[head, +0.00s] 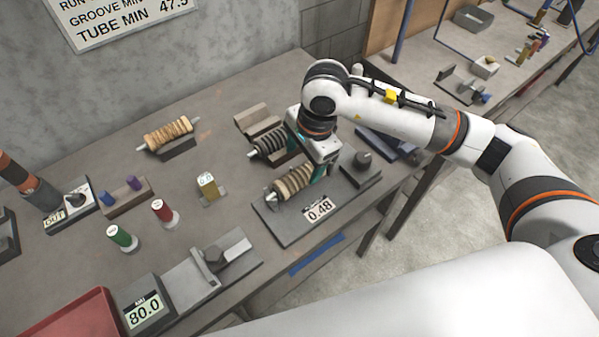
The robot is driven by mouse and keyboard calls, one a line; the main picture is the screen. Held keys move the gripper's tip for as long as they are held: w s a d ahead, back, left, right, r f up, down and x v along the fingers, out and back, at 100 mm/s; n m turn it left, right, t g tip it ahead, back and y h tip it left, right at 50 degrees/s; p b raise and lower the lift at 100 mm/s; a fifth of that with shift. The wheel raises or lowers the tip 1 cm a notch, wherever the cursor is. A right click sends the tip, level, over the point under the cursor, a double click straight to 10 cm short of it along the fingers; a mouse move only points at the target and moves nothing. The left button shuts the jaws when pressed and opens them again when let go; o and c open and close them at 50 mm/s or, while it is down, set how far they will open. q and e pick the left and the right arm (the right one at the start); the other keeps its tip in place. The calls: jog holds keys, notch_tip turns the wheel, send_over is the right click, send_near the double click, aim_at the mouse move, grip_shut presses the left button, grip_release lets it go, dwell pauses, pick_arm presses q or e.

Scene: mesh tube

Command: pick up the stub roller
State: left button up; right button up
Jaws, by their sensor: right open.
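Three grooved rollers are in view, and I cannot tell for sure which is the stub roller. A tan-brown roller (292,183) lies on the grey gauge with the 0.48 display. A dark grey roller (269,142) rests on a cradle just behind it. A longer tan roller (169,134) lies on a cradle at the back left. My right gripper (306,164) points down beside the right ends of the gauge roller and the dark roller. It is open, with teal pads partly showing; its fingertips are mostly hidden. My left gripper is out of view.
The 0.48 gauge (320,209) has a dark knob block (361,166) to its right. Green (122,238) and red (164,212) spools stand left. An 80.0 display (143,311) and red tray (75,318) are in front. An empty cradle (254,117) lies behind.

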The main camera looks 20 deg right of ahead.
aim_at(301, 173)
jog(key=shift+w+a+f, duration=0.1)
jog(key=shift+w+f, duration=0.05)
jog(key=shift+f, duration=0.6)
jog(key=f+p, duration=0.2)
jog(key=f, duration=0.2)
jog(key=shift+w+f+p, duration=0.1)
jog(key=shift+w+p, duration=0.1)
jog(key=shift+p, duration=0.15)
jog(key=shift+w+f, duration=0.1)
jog(key=shift+f, duration=0.5)
jog(key=c, duration=1.4)
